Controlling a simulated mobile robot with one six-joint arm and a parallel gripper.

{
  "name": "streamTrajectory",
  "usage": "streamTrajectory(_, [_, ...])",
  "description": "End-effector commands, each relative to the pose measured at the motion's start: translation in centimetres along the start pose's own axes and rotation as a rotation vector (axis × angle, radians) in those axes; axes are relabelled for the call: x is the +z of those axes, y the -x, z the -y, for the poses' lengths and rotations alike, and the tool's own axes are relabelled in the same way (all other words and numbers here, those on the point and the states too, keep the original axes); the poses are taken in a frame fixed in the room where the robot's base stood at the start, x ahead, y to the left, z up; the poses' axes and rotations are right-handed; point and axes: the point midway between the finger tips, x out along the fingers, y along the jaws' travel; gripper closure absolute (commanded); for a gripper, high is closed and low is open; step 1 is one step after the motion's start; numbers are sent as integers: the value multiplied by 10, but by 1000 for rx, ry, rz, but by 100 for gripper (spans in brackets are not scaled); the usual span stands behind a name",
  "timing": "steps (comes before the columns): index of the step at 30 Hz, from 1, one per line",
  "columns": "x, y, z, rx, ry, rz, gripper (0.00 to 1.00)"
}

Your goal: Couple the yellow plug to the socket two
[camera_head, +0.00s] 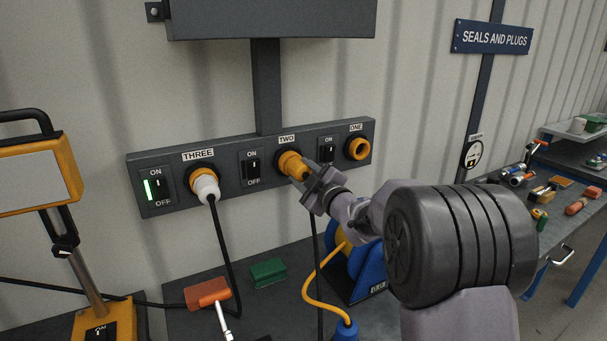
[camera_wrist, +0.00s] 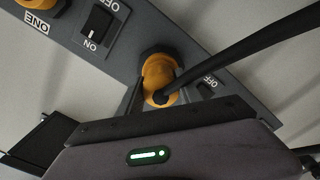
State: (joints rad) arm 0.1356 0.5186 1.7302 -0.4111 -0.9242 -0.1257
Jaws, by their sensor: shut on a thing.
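The socket two (camera_head: 281,161) is an orange ring on the dark wall panel, under the label TWO. The yellow plug (camera_head: 299,169) is at the mouth of this socket, in line with it. In the wrist view the plug (camera_wrist: 158,80) shows against the panel, with a black cable leaving its back. My gripper (camera_head: 311,178) is shut on the plug, and its fingers partly hide it. I cannot tell from these views whether the plug is fully seated.
Socket three (camera_head: 204,180) holds a white plug with a black cable; its switch (camera_head: 155,189) glows green. Socket one (camera_head: 358,148) is empty. Switches (camera_head: 253,168) sit between the sockets. A blue reel with a yellow cable (camera_head: 312,285) and a green block (camera_head: 268,273) are on the bench below.

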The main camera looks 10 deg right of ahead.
Motion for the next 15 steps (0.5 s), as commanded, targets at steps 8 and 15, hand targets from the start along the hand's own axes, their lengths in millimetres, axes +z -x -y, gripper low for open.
streamTrajectory(8, [-1, -2, 0, 1, 0, -1, 32])
streamTrajectory(15, [0, -2, 0, 0, 0, -1, 32])
